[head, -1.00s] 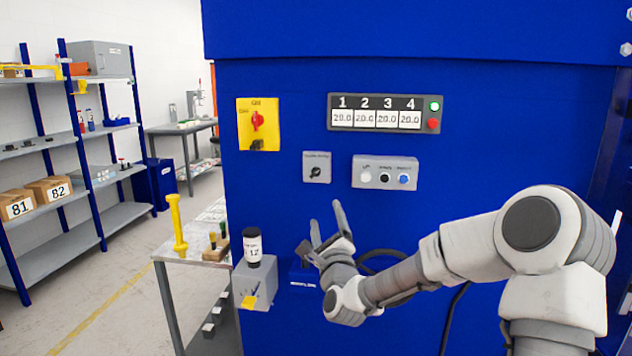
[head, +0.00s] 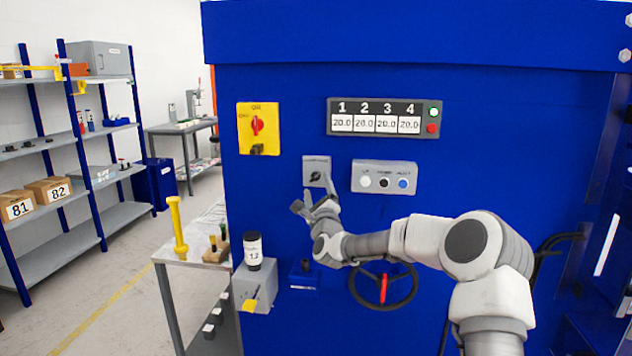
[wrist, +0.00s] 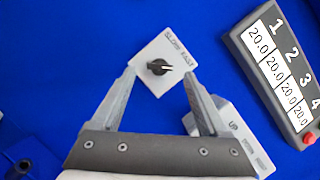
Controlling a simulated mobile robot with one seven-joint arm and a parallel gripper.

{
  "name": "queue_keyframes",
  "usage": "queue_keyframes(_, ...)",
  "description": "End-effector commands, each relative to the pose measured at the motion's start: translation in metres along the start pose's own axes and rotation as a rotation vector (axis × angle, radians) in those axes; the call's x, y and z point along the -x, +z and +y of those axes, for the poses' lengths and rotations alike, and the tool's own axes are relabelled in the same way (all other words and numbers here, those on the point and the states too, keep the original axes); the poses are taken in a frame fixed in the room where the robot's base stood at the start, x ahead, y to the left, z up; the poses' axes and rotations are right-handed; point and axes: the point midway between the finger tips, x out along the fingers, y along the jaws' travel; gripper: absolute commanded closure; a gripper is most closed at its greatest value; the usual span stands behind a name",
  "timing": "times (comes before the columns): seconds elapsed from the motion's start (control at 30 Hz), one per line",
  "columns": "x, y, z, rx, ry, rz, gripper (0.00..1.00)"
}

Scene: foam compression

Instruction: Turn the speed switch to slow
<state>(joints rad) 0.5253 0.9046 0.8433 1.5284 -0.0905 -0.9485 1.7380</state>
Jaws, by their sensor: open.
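The speed switch is a black knob (wrist: 158,67) on a small grey plate (wrist: 160,48) marked SLOW and FAST. In the wrist view its pale pointer mark aims right, nearer the FAST word. In the head view the plate (head: 309,161) is on the blue machine front, partly covered by my fingers. My gripper (head: 317,188) is open and empty, just in front of and slightly below the switch. In the wrist view my fingers (wrist: 158,76) lie either side of the knob, apart from it. I cannot tell the exact gap in depth.
A grey button panel (head: 384,178) is right of the switch, with a numbered display (head: 384,117) above. A yellow rotary switch (head: 258,128) is up left. A black handwheel (head: 383,286) with a red handle and a grey box (head: 254,285) with a dark jar are below.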

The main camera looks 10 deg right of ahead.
Motion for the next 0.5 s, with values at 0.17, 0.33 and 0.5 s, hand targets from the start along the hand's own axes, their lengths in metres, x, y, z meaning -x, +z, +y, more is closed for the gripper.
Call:
queue_keyframes(0.17,-0.018,0.000,0.000,-0.001,0.000,0.000,0.22)
queue_keyframes(0.33,-0.027,0.000,0.000,0.000,0.000,0.000,0.22)
queue_keyframes(0.5,-0.029,0.000,0.000,0.001,0.001,0.001,0.22)
